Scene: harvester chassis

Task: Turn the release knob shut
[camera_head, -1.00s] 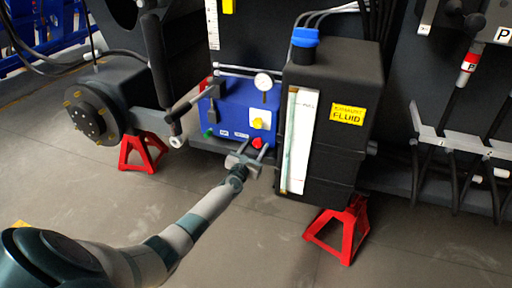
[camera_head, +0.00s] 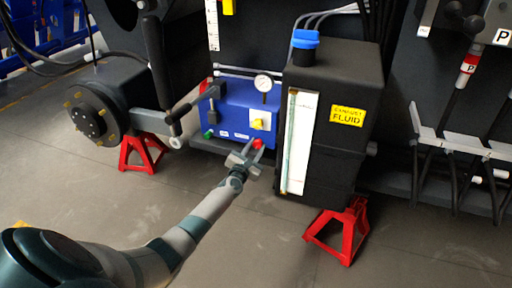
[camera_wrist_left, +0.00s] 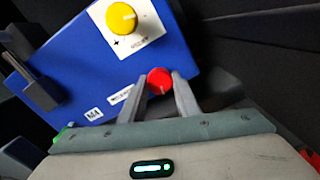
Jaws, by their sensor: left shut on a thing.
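The red knob (camera_wrist_left: 159,80) sits on the lower edge of a blue box (camera_wrist_left: 82,62). My left gripper (camera_wrist_left: 158,85) is shut on this knob, with one finger on each side of it in the left wrist view. In the head view the left gripper (camera_head: 251,152) reaches the red knob (camera_head: 257,144) at the lower right of the blue box (camera_head: 235,108). A yellow knob (camera_wrist_left: 121,17) on a white plate is above it, apart from the gripper. I cannot tell which knob is the release knob by label. My right gripper is not in view.
A black exhaust fluid tank (camera_head: 340,90) with a blue cap stands close to the right of the gripper. A dark lever (camera_head: 184,111) and a wheel hub (camera_head: 91,113) are to the left. Red stands (camera_head: 340,230) hold the chassis. The floor in front is clear.

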